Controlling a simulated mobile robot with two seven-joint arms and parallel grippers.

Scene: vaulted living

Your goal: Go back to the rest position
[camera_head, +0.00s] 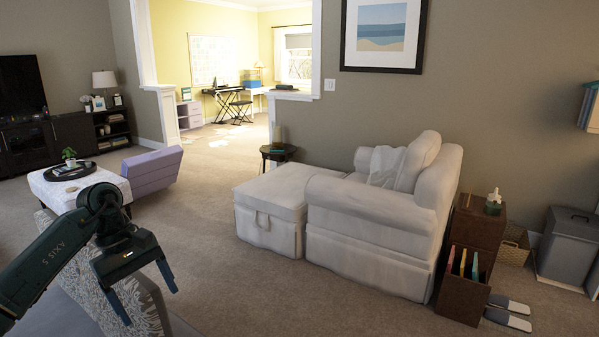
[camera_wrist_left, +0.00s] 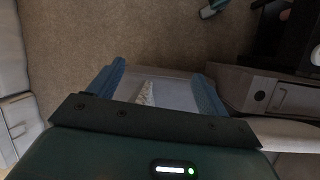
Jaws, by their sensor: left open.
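My left gripper (camera_head: 146,290) comes in from the left in the head view, with its fingers pointing down and spread apart. It is open and nothing shows between its fingers. In the left wrist view my left gripper (camera_wrist_left: 160,88) shows two blue-green fingers apart, with a pale grey surface and a small whitish patch beyond them. In the head view it is in front of a grey seat with a shaggy patterned throw (camera_head: 140,305). My right gripper is not in view.
A white armchair (camera_head: 375,240) with an ottoman (camera_head: 270,220) stands right of centre. A white bench (camera_head: 75,185) and a purple seat (camera_head: 153,170) stand at left. A brown box (camera_head: 463,300) and slippers (camera_head: 508,312) are at right. Carpet (camera_head: 210,260) is clear in the middle.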

